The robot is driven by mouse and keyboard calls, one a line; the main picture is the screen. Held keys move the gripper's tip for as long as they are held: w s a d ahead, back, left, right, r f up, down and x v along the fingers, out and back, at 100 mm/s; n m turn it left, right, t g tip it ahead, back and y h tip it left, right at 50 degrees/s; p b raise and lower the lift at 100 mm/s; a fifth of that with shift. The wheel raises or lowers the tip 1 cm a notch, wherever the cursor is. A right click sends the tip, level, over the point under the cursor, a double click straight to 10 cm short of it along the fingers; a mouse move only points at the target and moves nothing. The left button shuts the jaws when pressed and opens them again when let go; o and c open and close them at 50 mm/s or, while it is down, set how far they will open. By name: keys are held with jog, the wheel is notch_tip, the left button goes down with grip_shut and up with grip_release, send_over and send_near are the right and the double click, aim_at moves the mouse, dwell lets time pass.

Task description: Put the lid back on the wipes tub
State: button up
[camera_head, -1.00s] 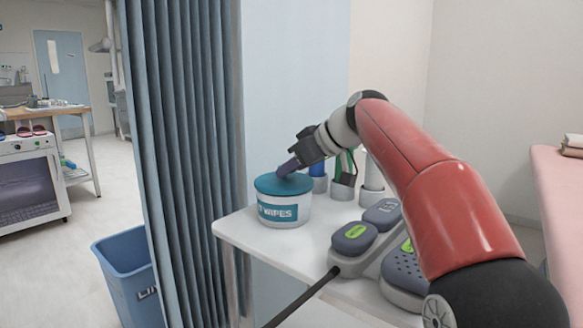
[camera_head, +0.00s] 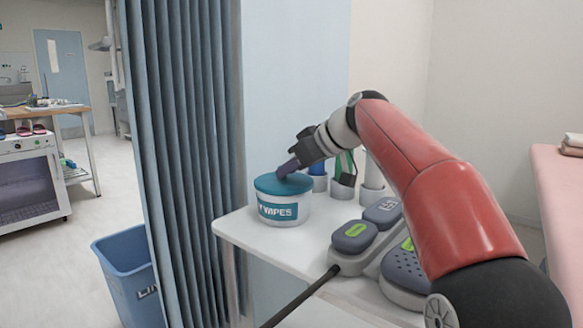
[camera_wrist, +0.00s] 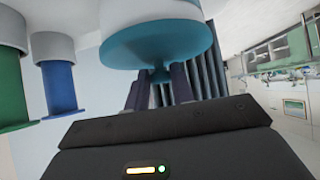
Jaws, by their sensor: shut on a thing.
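The wipes tub (camera_head: 284,211) is white with a blue-green label band and stands upright on the white table near its left corner. The teal lid (camera_head: 284,184) sits on the tub's top rim in the head view. In the wrist view the lid (camera_wrist: 158,47) is a teal disc against the white tub (camera_wrist: 150,10), with a small knob between my fingers. My gripper (camera_head: 286,171) is shut on that knob, and it also shows in the wrist view (camera_wrist: 160,88). I cannot tell whether the lid is fully seated all round.
Bottles in white holders, blue (camera_head: 319,180) and green (camera_head: 345,170), stand close behind and right of the tub. A pleated curtain (camera_head: 180,150) and a blue bin (camera_head: 130,275) are at left.

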jog(key=o, duration=1.5)
notch_tip(320, 180, up, 7)
jog(key=p, duration=0.6)
jog(key=shift+p, duration=0.3)
grip_shut()
